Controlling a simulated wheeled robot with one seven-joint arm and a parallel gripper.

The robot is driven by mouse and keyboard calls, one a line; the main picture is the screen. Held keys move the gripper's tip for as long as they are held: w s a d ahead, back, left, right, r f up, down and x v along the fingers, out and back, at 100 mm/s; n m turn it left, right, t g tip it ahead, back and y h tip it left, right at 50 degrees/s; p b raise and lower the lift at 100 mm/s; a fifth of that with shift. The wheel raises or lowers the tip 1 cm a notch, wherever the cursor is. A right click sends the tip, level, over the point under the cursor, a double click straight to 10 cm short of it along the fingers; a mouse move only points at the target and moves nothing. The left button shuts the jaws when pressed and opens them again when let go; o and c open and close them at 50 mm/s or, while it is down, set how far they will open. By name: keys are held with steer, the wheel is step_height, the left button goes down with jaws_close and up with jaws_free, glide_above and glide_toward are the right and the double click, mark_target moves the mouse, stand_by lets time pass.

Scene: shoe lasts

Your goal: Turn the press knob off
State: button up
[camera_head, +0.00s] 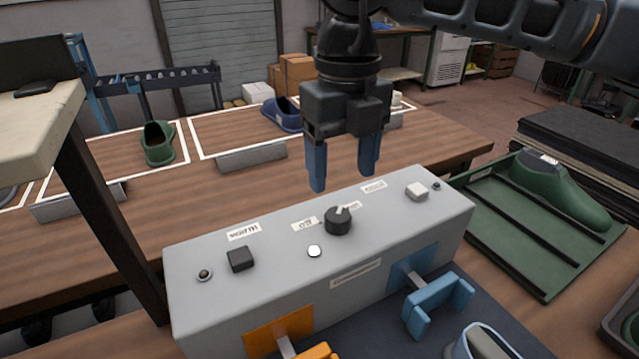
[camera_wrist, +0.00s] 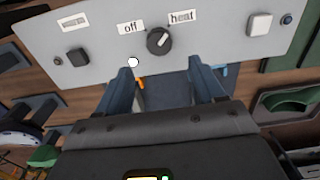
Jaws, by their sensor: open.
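The press knob (camera_head: 338,222) is a round black dial with a white pointer on the top of a grey control box (camera_head: 410,234). In the wrist view the knob (camera_wrist: 157,42) sits between an "off" label (camera_wrist: 131,27) on its left and a "heat" label (camera_wrist: 182,16) on its right. Its pointer is turned up and right, toward "heat". My gripper (camera_head: 343,180) is open and empty above the box, its blue fingers pointing down. In the wrist view the gripper's fingertips (camera_wrist: 159,69) stand apart on either side below the knob, not touching it.
A black square button (camera_head: 241,259), a small white round light (camera_head: 314,251) and a white button (camera_head: 416,191) share the box top. Blue (camera_head: 438,303) and orange (camera_head: 280,335) parts are at its front. A green tray (camera_head: 493,235) with a green last (camera_head: 560,190) lies right.

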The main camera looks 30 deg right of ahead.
mark_target(338, 215)
steer(key=shift+w+f, duration=0.2)
steer(key=shift+w, duration=0.05)
steer(key=shift+f, duration=0.3)
step_height(338, 215, down, 7)
steer(key=shift+r+p, duration=0.1)
steer(key=shift+p, duration=0.6)
steer(key=c, duration=1.1)
